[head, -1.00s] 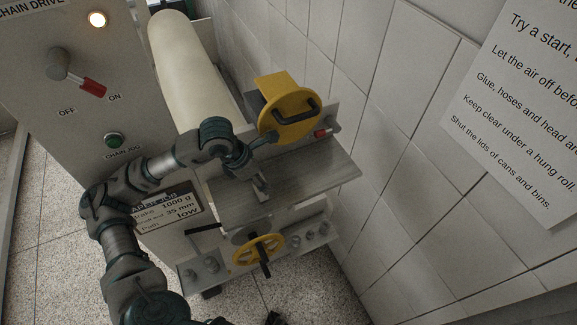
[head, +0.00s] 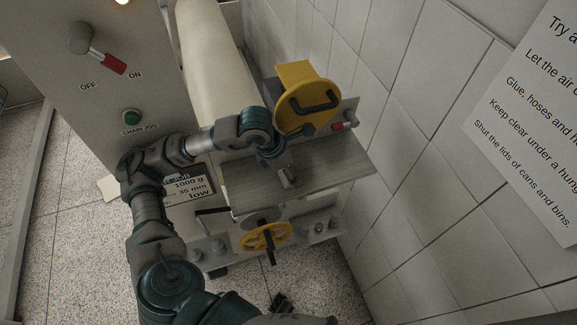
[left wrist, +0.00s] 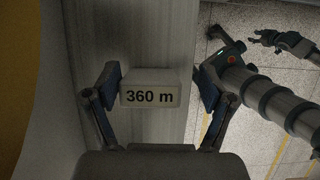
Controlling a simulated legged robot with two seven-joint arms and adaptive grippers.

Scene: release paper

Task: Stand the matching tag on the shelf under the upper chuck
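A small pale tag reading "360 m" (left wrist: 150,95) is upright on the grey shelf (head: 340,168), below the yellow upper chuck (head: 308,107); it also shows in the head view (head: 290,178). My left gripper (left wrist: 158,88) has its fingers on either side of the tag. The left finger is very close to it, and a gap shows at the right finger. In the head view the left gripper (head: 281,161) is just behind the tag. My right gripper (left wrist: 262,38) is far off at the upper right of the wrist view, empty, fingers seemingly apart.
A job card (head: 188,188) on the machine panel reads 1000 g, 35 mm, low; my arm partly covers it. A yellow handwheel (head: 265,237) sits below the shelf. A pale roll (head: 212,75) lies behind. A tiled wall (head: 420,130) stands close on the right.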

